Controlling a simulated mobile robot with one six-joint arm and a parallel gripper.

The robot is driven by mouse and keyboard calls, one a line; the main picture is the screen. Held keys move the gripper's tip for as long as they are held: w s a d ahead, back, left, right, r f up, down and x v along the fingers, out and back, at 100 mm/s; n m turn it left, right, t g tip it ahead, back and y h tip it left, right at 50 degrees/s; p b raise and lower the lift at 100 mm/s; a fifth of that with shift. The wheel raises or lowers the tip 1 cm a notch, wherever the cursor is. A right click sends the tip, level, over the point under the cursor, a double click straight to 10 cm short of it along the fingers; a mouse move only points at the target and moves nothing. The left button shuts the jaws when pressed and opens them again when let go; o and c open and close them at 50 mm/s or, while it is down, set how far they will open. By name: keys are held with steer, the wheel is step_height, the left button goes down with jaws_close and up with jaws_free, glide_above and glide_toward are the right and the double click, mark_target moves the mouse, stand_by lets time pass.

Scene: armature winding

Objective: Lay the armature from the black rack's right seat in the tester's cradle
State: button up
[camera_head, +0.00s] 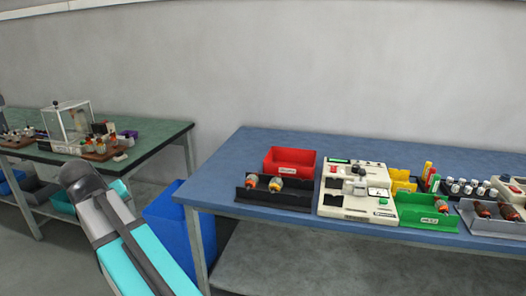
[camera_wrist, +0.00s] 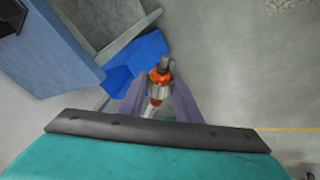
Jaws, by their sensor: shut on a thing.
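In the wrist view my gripper (camera_wrist: 160,92) is shut on an armature (camera_wrist: 159,78) with orange ends, a pale middle and a grey shaft end. It hangs over the floor, away from the blue table. The head view shows my arm at lower left, but not the jaws or this armature. The black rack (camera_head: 272,203) stands on the blue table, with two armatures in its left and middle part and its right end bare. The cream tester (camera_head: 356,212) stands just right of the rack. I see no armature lying on it; its cradle is too small to make out clearly.
A red bin (camera_head: 290,160) stands behind the rack. A green tray (camera_head: 426,214), yellow bins (camera_head: 402,182) and a grey tray (camera_head: 488,222) stand right of the tester. A blue floor bin (camera_head: 178,222) is by the table's left end. A green bench (camera_head: 155,138) is at left.

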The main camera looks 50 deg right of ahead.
steer(key=s+d+r+m+g+p, duration=0.15)
steer(key=s+d+p, duration=0.25)
steer(key=d, duration=0.7)
steer(key=s+d+r+m+h+p, duration=0.1)
steer(key=s+d+r+m+p, duration=0.2)
steer(key=d, duration=0.8)
steer(key=s+d+r+m+g+p, duration=0.1)
steer(key=s+d+p, duration=0.35)
steer(key=d, duration=0.65)
steer(key=s+d+r+m+p, duration=0.1)
steer(key=s+d+p, duration=0.2)
steer(key=s+d, duration=0.4)
steer(key=s+d+r+m+g+p, duration=0.1)
steer(key=s+d+p, duration=0.3)
steer(key=s, duration=0.9)
steer(key=s+d+r+m+g+p, duration=0.1)
steer(key=s+d+r+m+p, duration=0.1)
steer(key=s+d, duration=0.8)
steer(key=shift+d+m+p, duration=0.55)
steer(key=shift+d+p, duration=0.05)
steer(key=shift+p, duration=0.1)
steer(key=shift+f+b, duration=2.55)
steer(key=shift+f, duration=1.75)
steer(key=shift+f, duration=0.55)
